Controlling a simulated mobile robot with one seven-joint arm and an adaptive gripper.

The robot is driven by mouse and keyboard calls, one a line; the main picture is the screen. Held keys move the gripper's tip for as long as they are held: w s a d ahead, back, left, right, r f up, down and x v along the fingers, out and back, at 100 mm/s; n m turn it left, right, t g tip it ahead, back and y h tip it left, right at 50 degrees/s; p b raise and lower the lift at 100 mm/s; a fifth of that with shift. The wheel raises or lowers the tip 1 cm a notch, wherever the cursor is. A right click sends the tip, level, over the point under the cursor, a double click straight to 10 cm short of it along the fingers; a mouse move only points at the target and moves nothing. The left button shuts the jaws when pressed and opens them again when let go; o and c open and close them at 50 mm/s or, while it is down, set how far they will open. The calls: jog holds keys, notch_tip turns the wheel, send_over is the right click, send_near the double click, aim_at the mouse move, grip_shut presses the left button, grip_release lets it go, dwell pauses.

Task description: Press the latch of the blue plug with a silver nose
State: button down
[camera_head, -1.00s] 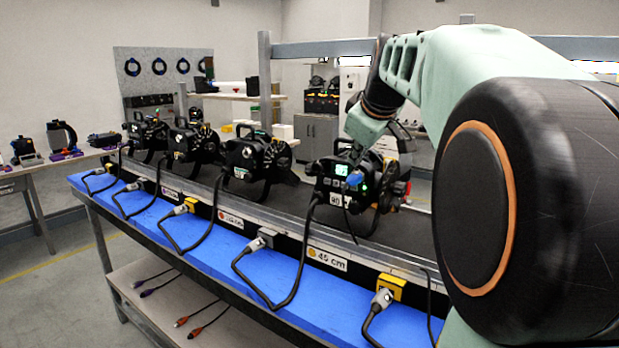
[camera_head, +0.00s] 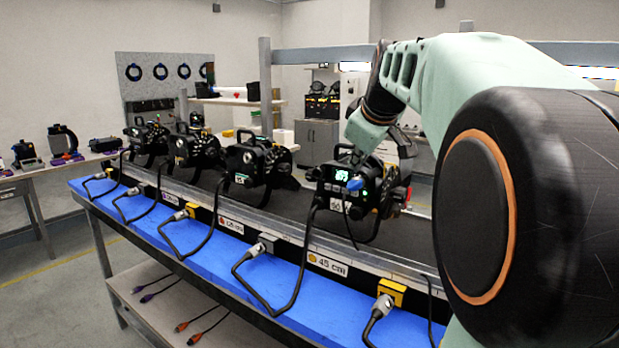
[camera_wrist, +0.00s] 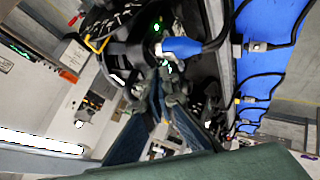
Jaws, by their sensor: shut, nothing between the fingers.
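The blue plug (camera_head: 355,184) sits in the lower front of the nearest black par can (camera_head: 330,192), with a dark cable trailing from it. In the wrist view the blue plug (camera_wrist: 182,46) points left into the can, and a pale, bright patch shows at its nose; I cannot tell whether that is silver. The latch is too small to make out. My gripper (camera_wrist: 160,85) is shut and empty, a little below the plug in the wrist view and apart from it in the picture. In the head view its fingertips are largely hidden at the can's top.
Several other par cans (camera_head: 252,162) stand in a row to the left. Cables and grey plugs lie along the blue bench strip (camera_head: 205,255). A labelled rail (camera_head: 375,277) runs in front of the cans. My arm covers the right side.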

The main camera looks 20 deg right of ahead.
aim_at(357, 179)
jog(key=shift+f, duration=0.1)
jog(key=shift+f+b, duration=0.35)
jog(key=shift+b, duration=0.05)
jog(key=shift+f+b, duration=0.3)
jog(key=shift+f, duration=0.1)
dwell(0.9)
jog(key=shift+r, duration=0.15)
jog(key=shift+r+p, duration=0.65)
jog(key=shift+p, duration=0.05)
jog(key=shift+r, duration=0.1)
notch_tip(357, 179, up, 5)
jog(key=p, duration=0.4)
